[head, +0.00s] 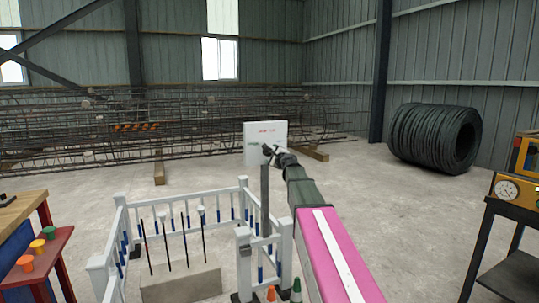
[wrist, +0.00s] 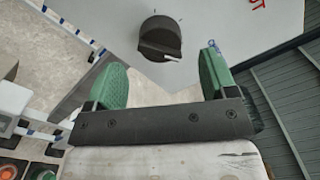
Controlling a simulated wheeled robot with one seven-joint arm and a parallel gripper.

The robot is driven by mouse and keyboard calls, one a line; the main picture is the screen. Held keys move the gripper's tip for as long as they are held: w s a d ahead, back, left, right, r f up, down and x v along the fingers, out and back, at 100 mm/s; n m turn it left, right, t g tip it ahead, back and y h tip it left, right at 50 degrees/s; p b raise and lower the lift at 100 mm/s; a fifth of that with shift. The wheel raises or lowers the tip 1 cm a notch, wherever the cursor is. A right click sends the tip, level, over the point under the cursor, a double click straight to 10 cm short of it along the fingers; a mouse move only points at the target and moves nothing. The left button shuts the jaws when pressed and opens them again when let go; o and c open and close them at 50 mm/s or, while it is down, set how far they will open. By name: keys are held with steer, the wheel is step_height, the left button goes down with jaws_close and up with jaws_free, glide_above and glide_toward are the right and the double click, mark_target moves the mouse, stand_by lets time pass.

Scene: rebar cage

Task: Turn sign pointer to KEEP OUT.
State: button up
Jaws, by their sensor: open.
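The white sign board (head: 280,132) stands on a post beyond the white fence in the head view. Small red lettering shows near its top, too small to read. In the wrist view the sign face (wrist: 225,22) fills the upper part, with part of the red lettering at the top right. The sign pointer (wrist: 160,36) is a round black knob with a white mark at its lower right edge. My gripper (wrist: 162,76) is open, its two green fingers apart and empty. The knob lies beyond the fingertips, roughly between them, and looks apart from them. In the head view my arm partly covers the sign.
A white fence (head: 182,238) encloses upright rods on a concrete block. Two cones (head: 296,290) stand near its front right corner. A red table (head: 52,250) is at the left and a dark cart (head: 508,212) at the right. Open floor lies right of my arm.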

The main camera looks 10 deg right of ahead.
mark_target(270, 153)
steer(key=x, duration=0.4)
steer(key=shift+w, duration=0.1)
steer(key=shift+c, duration=0.3)
steer(key=c, duration=0.9)
steer(key=shift+o, duration=0.3)
steer(key=shift+n, duration=0.4)
steer(key=n, duration=0.5)
steer(key=shift+n, duration=0.3)
steer(key=n, duration=0.5)
steer(key=shift+n, duration=0.3)
